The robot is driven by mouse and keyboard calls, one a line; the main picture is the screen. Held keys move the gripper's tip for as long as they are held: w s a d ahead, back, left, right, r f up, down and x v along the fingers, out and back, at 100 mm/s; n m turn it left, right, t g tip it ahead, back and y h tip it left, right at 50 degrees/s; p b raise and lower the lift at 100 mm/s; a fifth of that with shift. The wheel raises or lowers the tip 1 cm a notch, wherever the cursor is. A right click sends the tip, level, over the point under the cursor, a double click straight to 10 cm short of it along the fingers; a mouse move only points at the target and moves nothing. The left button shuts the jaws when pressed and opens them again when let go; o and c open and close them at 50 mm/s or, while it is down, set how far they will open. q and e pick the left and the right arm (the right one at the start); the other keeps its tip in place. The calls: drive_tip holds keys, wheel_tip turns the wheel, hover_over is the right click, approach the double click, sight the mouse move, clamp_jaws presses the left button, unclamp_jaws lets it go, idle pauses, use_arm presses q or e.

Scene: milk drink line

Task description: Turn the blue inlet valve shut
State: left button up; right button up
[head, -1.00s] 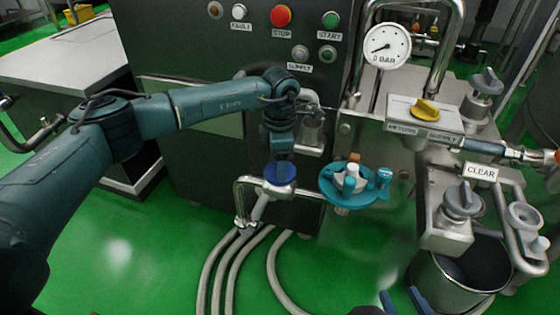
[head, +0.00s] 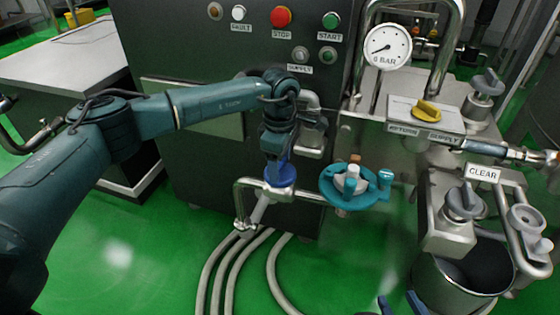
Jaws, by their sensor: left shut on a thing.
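The blue inlet valve (head: 281,178) has a round blue knob on a bent steel pipe in front of the dark cabinet. My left gripper (head: 275,166) reaches down onto it from above and is shut on it. The fingers and the housing partly hide the knob, so its exact turn is hard to tell. Only the fingertips of my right gripper (head: 400,304) show at the bottom edge, apart from each other, with nothing visible between them.
A gauge (head: 388,46) marked BAR and a yellow valve knob (head: 427,110) are farther right. A steel bucket (head: 465,285) stands at lower right. Grey hoses (head: 228,262) run along the green floor.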

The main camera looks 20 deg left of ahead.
use_arm(q)
drive_tip(key=o, duration=1)
wheel_tip(320, 180, up, 13)
drive_tip(key=shift+r+p, duration=0.1)
drive_tip(key=shift+p, duration=0.9)
use_arm(e)
drive_tip(key=shift+s+d+r+m, duration=0.15)
drive_tip(key=shift+d+r+m, duration=0.1)
drive_tip(key=shift+r, duration=0.3)
drive_tip(key=shift+s+d+r+m, duration=0.15)
drive_tip(key=shift+r+m, duration=0.1)
drive_tip(key=shift+r, duration=0.25)
drive_tip(key=shift+w+r+t, duration=0.1)
drive_tip(key=shift+r+t, duration=0.05)
drive_tip(key=shift+t, duration=0.15)
